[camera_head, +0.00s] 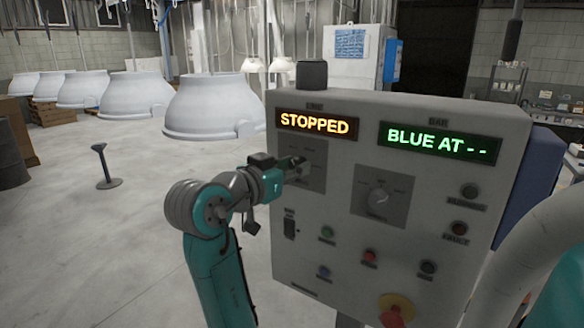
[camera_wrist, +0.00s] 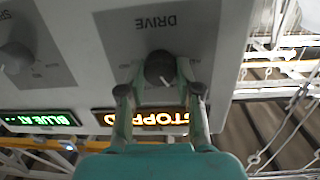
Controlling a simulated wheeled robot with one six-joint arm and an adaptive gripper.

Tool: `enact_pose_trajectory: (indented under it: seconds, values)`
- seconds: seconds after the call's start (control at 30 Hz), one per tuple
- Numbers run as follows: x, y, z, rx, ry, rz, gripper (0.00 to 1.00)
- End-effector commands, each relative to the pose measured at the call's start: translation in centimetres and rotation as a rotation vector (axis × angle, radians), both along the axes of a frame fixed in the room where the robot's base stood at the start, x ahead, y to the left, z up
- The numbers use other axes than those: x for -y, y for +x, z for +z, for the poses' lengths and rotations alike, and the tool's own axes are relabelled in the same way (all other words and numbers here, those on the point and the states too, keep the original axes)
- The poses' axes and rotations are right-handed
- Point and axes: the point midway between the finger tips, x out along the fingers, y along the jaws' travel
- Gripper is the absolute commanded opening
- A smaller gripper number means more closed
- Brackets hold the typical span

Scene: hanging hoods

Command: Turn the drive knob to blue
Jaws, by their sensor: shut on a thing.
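The dark round drive knob (camera_wrist: 159,68) sits on a grey plate marked DRIVE in the wrist view, with a pale pointer line on its face. My gripper (camera_wrist: 160,90) has one finger on each side of it and is shut on it. In the head view my gripper (camera_head: 298,166) reaches the upper left plate (camera_head: 317,180) of the control panel (camera_head: 345,245) and hides most of the knob. The orange display (camera_head: 315,123) reads STOPPED. The green display (camera_head: 440,142) reads BLUE AT - -. Colour marks around the knob are not readable.
A second knob (camera_head: 378,198) is right of the drive plate. Below are several small buttons, a switch (camera_head: 290,226) and a red emergency button (camera_head: 396,310). White hanging hoods (camera_head: 212,105) are at the left, one close to the panel. The floor at left is mostly open.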

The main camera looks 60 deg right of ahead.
Motion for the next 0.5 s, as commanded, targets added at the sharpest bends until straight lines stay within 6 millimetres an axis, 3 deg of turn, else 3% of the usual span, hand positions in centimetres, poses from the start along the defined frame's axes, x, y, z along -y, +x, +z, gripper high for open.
enact_pose_trajectory:
  seconds: [0.03,0.1,0.13,0.5]
  values:
    - [-0.02,0.05,-0.08,-0.001,0.002,0.001,0.39]
    - [-0.01,0.05,-0.06,-0.002,0.002,0.001,0.56]
    - [-0.01,0.04,-0.06,-0.002,0.001,0.000,0.59]
    - [-0.37,0.08,0.01,-0.001,0.000,0.001,0.59]
